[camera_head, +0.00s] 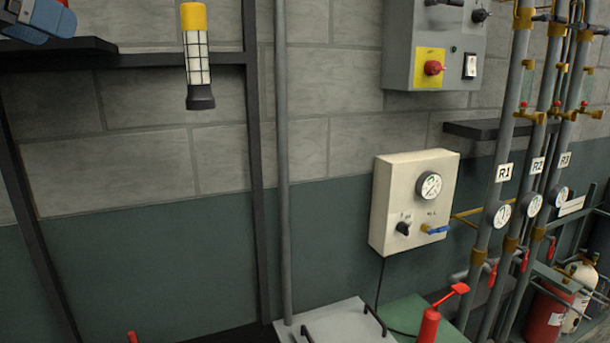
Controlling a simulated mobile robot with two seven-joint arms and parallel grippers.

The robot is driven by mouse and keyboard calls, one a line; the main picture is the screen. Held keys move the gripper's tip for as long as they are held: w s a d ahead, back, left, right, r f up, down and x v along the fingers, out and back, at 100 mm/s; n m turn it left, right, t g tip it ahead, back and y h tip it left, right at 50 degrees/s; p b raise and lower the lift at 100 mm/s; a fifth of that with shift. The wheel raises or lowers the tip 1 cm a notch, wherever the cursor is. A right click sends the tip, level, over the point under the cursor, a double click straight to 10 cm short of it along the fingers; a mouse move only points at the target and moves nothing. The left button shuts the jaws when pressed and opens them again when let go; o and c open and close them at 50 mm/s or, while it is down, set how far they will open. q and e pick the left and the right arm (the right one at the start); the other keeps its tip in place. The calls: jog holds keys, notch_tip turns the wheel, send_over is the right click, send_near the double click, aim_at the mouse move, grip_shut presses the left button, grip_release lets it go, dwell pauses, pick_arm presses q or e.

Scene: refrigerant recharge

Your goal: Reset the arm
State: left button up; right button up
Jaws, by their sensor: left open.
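My right gripper is not in view.
A yellow and black work lamp (197,60) hangs near the dark frame. A cream gauge box (411,203) and a grey switch box (436,45) are on the wall. Gauged pipes (503,170) and a red cylinder (545,312) stand at the right. The left wall is mostly clear.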

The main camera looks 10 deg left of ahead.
pick_arm(q)
jog(key=w+d+f+h, duration=0.1)
jog(key=w+d+f, duration=0.2)
jog(key=w+f, duration=0.55)
jog(key=w+d+f, duration=0.3)
jog(key=w+f, duration=0.2)
jog(key=f, duration=0.7)
jog(key=w+d+f+g, duration=0.1)
jog(key=d+f, duration=0.2)
jog(key=f, duration=1)
jog(key=d+f, duration=0.3)
jog(key=f, duration=1.1)
jog(key=s+d+f+y, duration=0.1)
jog(key=s+d+f, duration=0.2)
jog(key=s+f, duration=0.8)
jog(key=s+d+f, duration=0.3)
jog(key=s+f, duration=0.4)
jog(key=f, duration=0.9)
jog(key=s+d+f, duration=0.2)
jog(key=s+f, duration=0.4)
jog(key=s, duration=0.6)
jog(key=shift+s+f+g+y, duration=0.2)
jog(key=shift+s+g+y, duration=0.1)
jog(key=shift+g+y, duration=0.1)
